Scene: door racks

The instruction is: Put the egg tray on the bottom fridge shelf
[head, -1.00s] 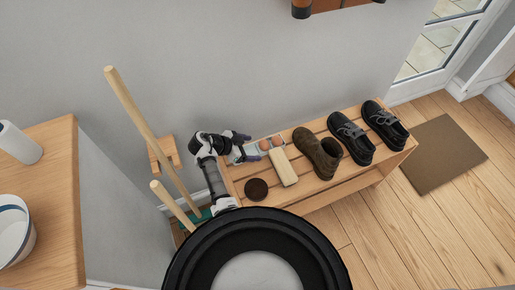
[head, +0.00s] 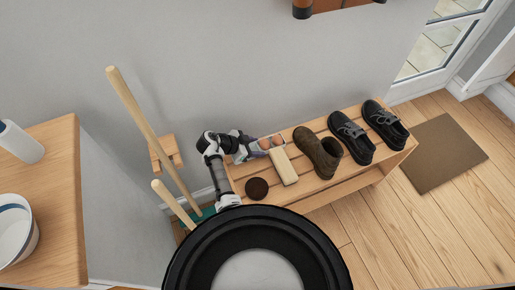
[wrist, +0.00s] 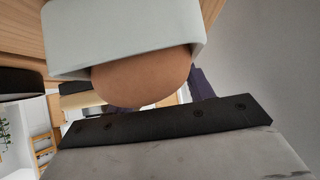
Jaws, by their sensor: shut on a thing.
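The egg tray is a small pale tray with brown eggs (head: 277,141) in it. In the head view it is at the back of the wooden rack, near the wall, left of the brown boot. In the wrist view the pale tray (wrist: 125,42) fills the top, with one large brown egg (wrist: 143,78) bulging below its rim. My gripper (head: 250,150) is at the tray's left end and is shut on it. Whether the tray touches the rack cannot be told. No fridge or fridge shelf can be made out.
The slatted rack (head: 318,194) also holds a pale wooden block (head: 283,166), a dark round item (head: 257,188), a brown boot (head: 317,152) and black shoes (head: 351,138). Broom handles (head: 140,115) stand left of my arm. A wooden counter (head: 55,210) is at far left.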

